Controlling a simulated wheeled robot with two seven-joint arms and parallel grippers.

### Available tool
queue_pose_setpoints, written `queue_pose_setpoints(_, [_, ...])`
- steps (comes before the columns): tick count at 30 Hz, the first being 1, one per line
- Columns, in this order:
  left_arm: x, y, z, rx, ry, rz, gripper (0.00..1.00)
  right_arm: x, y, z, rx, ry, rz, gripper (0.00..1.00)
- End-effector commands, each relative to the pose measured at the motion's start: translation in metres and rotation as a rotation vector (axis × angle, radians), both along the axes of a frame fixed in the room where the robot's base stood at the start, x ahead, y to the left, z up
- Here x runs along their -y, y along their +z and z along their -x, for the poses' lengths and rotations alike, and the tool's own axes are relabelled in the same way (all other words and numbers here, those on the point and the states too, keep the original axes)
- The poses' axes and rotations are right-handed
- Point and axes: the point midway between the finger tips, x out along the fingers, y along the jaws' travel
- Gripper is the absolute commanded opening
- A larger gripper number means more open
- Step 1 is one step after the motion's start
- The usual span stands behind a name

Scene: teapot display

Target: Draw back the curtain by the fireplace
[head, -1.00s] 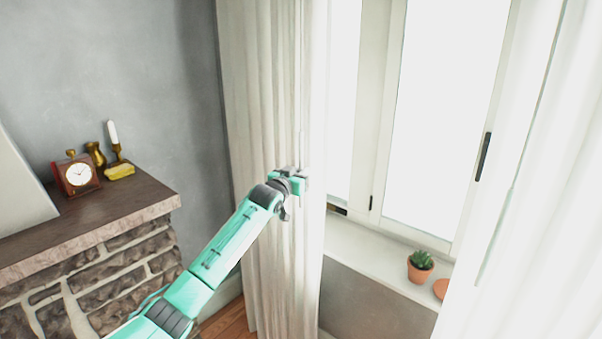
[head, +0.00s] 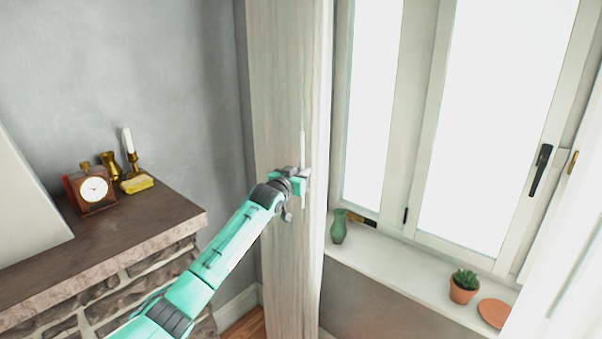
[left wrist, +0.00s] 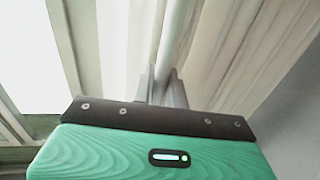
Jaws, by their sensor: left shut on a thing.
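The pale curtain (head: 285,90) by the fireplace hangs in a narrow bunch at the left of the window. A thin white rod (head: 302,147) hangs at its front. My left gripper (head: 303,180) is shut on this rod, near the curtain's window-side edge. In the left wrist view the white rod (left wrist: 176,40) runs down between the two fingers (left wrist: 161,85), with curtain folds behind it. The fireplace (head: 150,235) with its dark mantel is at the left. My right gripper does not show.
On the mantel stand a red clock (head: 92,189), a brass candlestick (head: 131,160) and a yellow object (head: 137,184). The windowsill holds a green vase (head: 338,227), a potted succulent (head: 464,286) and a terracotta dish (head: 495,312). Another white curtain (head: 575,270) hangs at the right.

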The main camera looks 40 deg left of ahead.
Motion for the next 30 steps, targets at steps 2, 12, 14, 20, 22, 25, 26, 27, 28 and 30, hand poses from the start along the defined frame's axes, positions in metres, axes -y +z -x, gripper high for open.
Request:
queue_pose_setpoints(2, [0.0,0.0,0.0,-0.001,0.0,0.0,0.0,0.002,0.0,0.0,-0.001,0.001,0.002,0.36])
queue_pose_setpoints(12, [0.0,0.0,0.0,-0.001,0.0,-0.001,0.33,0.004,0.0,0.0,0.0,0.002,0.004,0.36])
queue_pose_setpoints(14, [0.0,0.0,0.0,0.0,0.0,-0.001,0.33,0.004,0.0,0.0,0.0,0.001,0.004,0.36])
queue_pose_setpoints(20, [0.001,-0.003,0.008,-0.002,-0.001,-0.001,0.33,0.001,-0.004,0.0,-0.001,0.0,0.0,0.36])
queue_pose_setpoints(22, [0.002,-0.003,0.015,-0.001,0.0,-0.001,0.33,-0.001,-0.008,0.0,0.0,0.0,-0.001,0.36])
queue_pose_setpoints(25, [0.004,-0.004,0.03,-0.001,-0.001,-0.003,0.33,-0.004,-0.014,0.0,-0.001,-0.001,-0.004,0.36])
queue_pose_setpoints(26, [0.004,-0.004,0.036,0.0,-0.001,-0.002,0.33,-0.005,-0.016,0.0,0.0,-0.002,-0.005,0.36])
queue_pose_setpoints(27, [0.005,-0.005,0.043,-0.001,-0.002,-0.002,0.33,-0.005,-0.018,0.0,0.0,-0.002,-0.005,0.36])
queue_pose_setpoints(28, [0.006,-0.005,0.048,-0.002,-0.001,-0.001,0.33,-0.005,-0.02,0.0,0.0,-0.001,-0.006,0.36])
queue_pose_setpoints(30, [0.008,-0.005,0.061,-0.001,-0.002,-0.003,0.33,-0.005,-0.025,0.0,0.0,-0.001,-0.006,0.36])
